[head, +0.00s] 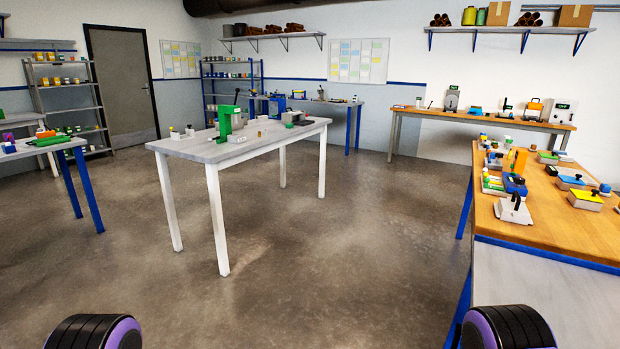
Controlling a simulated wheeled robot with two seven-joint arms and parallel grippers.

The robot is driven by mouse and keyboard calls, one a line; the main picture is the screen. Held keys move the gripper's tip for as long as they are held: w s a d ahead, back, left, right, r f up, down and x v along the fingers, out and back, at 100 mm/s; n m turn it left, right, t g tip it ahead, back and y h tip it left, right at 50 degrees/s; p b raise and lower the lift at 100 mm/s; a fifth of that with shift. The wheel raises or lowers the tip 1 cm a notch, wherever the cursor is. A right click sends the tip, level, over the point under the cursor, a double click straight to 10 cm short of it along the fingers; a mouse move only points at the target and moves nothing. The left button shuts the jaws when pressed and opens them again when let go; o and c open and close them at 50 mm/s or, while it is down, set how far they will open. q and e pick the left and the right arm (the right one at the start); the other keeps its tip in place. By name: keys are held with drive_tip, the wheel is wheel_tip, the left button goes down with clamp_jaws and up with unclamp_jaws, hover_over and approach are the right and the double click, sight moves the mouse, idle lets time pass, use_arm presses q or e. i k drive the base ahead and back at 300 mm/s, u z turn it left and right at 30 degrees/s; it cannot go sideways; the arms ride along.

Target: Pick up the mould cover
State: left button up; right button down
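I cannot tell for sure which thing is the mould cover; everything on the tables is small at this distance. On the wooden table (545,222) at the right, a white piece with a black handle (514,210) stands near the front left corner. Neither gripper is in view. Only two rounded black and purple parts of my own body show at the bottom edge.
A white-legged table (185,146) with a green press (227,122) stands mid-room. A grey surface (560,290) adjoins the wooden table's near side. Another bench (555,126) lines the back wall; a blue-legged table (70,147) is at left. The floor (330,260) between is clear.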

sight(509, 209)
drive_tip(key=z, duration=1.3)
drive_tip(key=k, duration=0.5)
drive_tip(key=u, duration=1.2)
drive_tip(key=i, duration=3.95)
drive_tip(key=z, duration=3.35)
